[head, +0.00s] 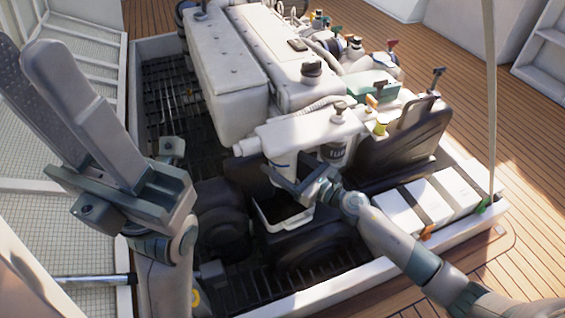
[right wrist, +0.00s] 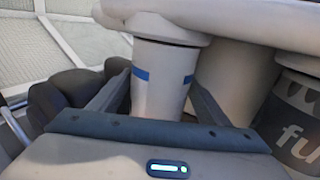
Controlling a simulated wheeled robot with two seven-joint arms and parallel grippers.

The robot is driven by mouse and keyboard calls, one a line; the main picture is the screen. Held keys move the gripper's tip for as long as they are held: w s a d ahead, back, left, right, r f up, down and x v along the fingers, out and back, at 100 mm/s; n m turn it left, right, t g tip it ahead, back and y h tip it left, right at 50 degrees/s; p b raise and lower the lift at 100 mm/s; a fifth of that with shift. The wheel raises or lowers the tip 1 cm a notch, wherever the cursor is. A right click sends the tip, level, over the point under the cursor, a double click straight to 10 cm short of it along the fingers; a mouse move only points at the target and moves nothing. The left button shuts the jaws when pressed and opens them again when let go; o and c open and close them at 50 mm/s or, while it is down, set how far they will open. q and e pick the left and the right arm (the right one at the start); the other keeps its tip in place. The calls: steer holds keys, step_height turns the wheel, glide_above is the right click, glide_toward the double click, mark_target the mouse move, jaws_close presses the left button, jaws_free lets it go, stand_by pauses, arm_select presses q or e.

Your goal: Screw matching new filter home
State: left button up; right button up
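A white filter (right wrist: 160,85) with blue marks hangs upright under a white housing (head: 300,130); the filter also shows in the head view (head: 281,170). My right gripper (head: 291,183) has one finger on each side of this filter, both against it in the right wrist view (right wrist: 161,88). A second filter with a dark lettered label (right wrist: 295,120) hangs to its right, outside the fingers; it shows in the head view (head: 334,153). My left gripper (head: 30,62) is raised at the left, fingers apart and empty. The filter's top joint is hidden by the housing rim.
A white tray (head: 263,218) with dark contents stands below the filter. The white engine block (head: 225,75) lies behind. White battery-like boxes (head: 438,200) stand at the right. A dark grating (head: 165,95) and the white hatch rim (head: 330,290) surround the bay.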

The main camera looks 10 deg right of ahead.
steer(key=shift+o, duration=0.8)
steer(key=m+h+p, duration=0.1)
steer(key=m+t+h+p, duration=0.1)
steer(key=p, duration=0.1)
steer(key=shift+a+r+t+h+p, duration=0.1)
steer(key=shift+r+t+h+p, duration=0.15)
steer(key=shift+t+h+p, duration=0.05)
steer(key=shift+f+h, duration=0.1)
steer(key=shift+h, duration=0.2)
steer(key=shift+f+m+t, duration=0.2)
steer(key=shift+m+t, duration=0.1)
steer(key=shift+m, duration=0.1)
steer(key=shift+p, duration=0.3)
